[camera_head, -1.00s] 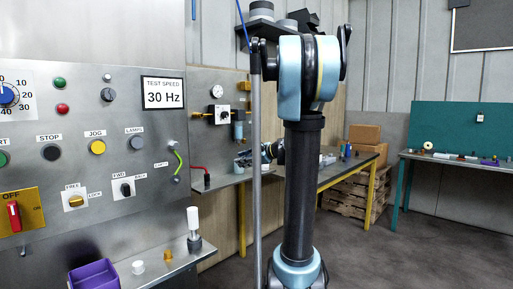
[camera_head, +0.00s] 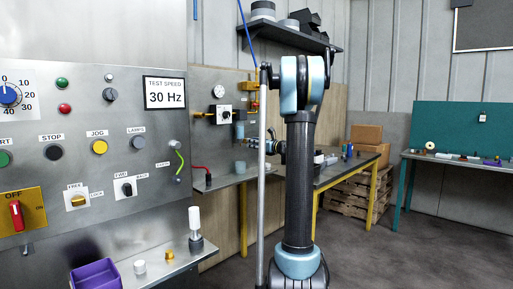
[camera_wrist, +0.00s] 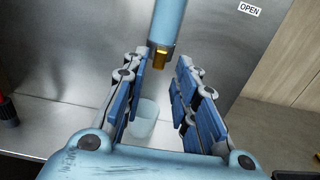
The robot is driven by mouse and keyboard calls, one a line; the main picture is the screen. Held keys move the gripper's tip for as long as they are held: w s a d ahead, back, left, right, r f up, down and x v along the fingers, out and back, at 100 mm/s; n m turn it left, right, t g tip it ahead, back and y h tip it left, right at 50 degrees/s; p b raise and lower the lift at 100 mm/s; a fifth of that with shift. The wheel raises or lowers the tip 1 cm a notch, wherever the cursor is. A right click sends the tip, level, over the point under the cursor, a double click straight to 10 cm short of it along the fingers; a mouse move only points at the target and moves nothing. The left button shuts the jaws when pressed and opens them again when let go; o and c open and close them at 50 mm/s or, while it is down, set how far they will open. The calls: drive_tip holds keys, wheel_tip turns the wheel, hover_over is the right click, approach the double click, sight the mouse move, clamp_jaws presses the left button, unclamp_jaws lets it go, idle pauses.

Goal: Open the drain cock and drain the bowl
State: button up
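The bowl (camera_wrist: 168,22) is a pale blue cylinder hanging at the top of the wrist view. It also shows in the head view (camera_head: 239,130), on the panel. The brass drain cock (camera_wrist: 160,57) sits at its lower end. My gripper (camera_wrist: 158,72) is open, with its blue-padded fingers on either side of the cock. I see a gap on both sides, and no contact is visible. In the head view my gripper (camera_head: 250,143) is small and partly hidden by my arm. A clear cup (camera_wrist: 144,118) stands below, between the fingers.
An OPEN label (camera_wrist: 249,10) is on the metal panel at the upper right. A red-and-black item (camera_wrist: 7,112) stands on the shelf at left. In the head view, the shelf (camera_head: 222,181) under the bowl meets a long workbench (camera_head: 345,170). A dial gauge (camera_head: 218,91) is above.

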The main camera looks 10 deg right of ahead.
sight(245, 141)
drive_tip(key=shift+x, duration=2.05)
clamp_jaws()
drive_tip(key=n, duration=1.7)
drive_tip(key=shift+c, duration=1)
unclamp_jaws()
drive_tip(key=shift+n, duration=0.4)
drive_tip(key=o, duration=0.4)
drive_tip(key=shift+a+f, duration=0.1)
drive_tip(key=shift+o, duration=0.2)
